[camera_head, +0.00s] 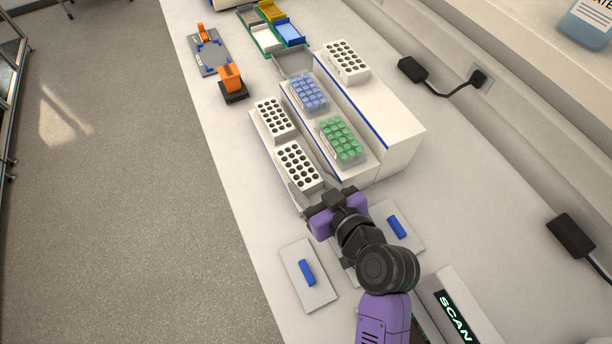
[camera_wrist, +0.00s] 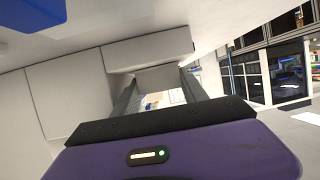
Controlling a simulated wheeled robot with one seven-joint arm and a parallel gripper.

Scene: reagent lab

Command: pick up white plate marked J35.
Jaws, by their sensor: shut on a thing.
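Two white plates with dark round wells sit in a row on the low front step of the stand, a nearer one (camera_head: 298,166) and a farther one (camera_head: 273,117). A third white plate (camera_head: 346,62) is on the high step. No J35 mark is readable. My gripper (camera_head: 318,192) is at the near end of the nearer white plate, its fingers reaching along both sides. In the wrist view, a pale block (camera_wrist: 160,76) shows between the two dark fingers. My gripper hides part of the plate's near end, and I cannot tell whether it is lifted.
A green-capped rack (camera_head: 342,140) and a blue-capped rack (camera_head: 309,92) stand close by on the middle step. Flat panels with blue handles, one at the left (camera_head: 307,272) and one at the right (camera_head: 397,227), lie near my arm. The bench's left edge is close.

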